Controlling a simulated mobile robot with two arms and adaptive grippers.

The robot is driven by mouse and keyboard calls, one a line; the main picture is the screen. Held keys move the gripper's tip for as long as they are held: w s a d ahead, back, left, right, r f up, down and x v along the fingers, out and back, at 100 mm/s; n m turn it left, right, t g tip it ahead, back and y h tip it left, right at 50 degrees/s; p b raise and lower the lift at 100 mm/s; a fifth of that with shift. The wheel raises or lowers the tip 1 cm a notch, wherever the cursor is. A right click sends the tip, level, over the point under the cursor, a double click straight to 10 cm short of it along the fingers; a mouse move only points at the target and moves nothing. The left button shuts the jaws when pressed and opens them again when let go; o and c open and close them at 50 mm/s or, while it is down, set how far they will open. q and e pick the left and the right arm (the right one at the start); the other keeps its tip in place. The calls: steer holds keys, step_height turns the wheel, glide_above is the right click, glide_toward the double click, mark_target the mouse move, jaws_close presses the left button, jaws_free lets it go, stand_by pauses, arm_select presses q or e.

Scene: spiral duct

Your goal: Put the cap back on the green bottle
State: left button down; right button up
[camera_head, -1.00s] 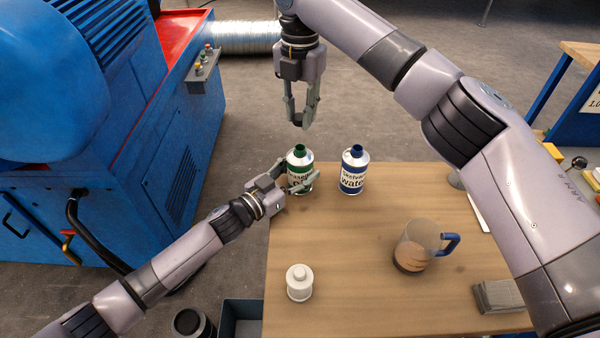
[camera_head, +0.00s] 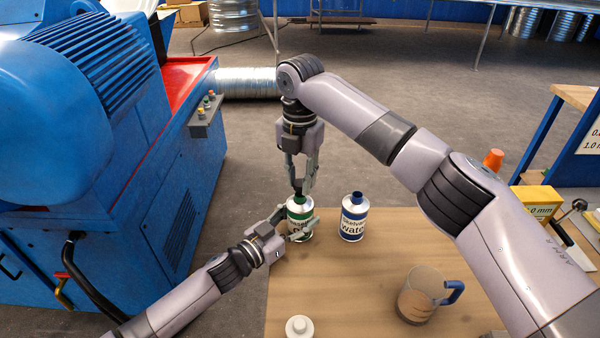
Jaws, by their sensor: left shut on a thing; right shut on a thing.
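The green bottle (camera_head: 300,227), white with green bands and a green neck, stands upright at the table's far left edge. My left gripper (camera_head: 297,222) is shut around its body from the left. My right gripper (camera_head: 301,188) points down directly above the bottle's neck. It is shut on a small dark thing between its fingertips, which looks like the cap (camera_head: 298,184); the fingers hide most of it. The fingertips are very close to the bottle's neck, and I cannot tell whether the cap touches it.
A blue-labelled bottle (camera_head: 354,218) stands close by on the right. A jug with a blue handle (camera_head: 422,293) and a white container (camera_head: 299,327) stand nearer on the wooden table (camera_head: 345,285). A blue machine (camera_head: 150,190) is at left. The table's middle is clear.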

mark_target(299, 206)
stand_by(0.5)
steer(key=shift+f, duration=0.9)
steer(key=shift+f, duration=0.6)
